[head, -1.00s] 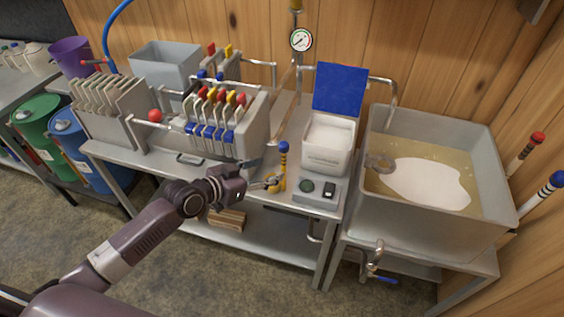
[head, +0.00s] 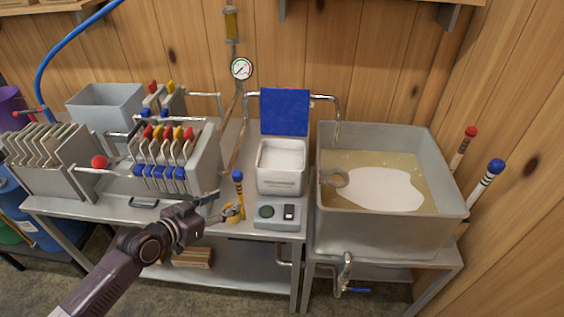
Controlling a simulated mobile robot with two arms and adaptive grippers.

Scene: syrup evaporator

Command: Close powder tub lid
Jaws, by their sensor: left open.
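The powder tub (head: 281,182) is a white box with white powder (head: 281,157) in it, standing on the steel table. Its blue lid (head: 285,112) stands upright at the tub's back edge, so the tub is open. My left gripper (head: 222,206) is open, to the left of and a little in front of the tub, apart from it. It is near a yellow tool with a blue, banded top (head: 238,190); I cannot tell whether they touch. My right gripper is not in view.
A grey scale-like box (head: 278,217) sits in front of the tub. A filter press (head: 175,155) with coloured handles stands left. A large pan of liquid (head: 390,240) stands right. A pipe with a gauge (head: 241,69) rises behind the table.

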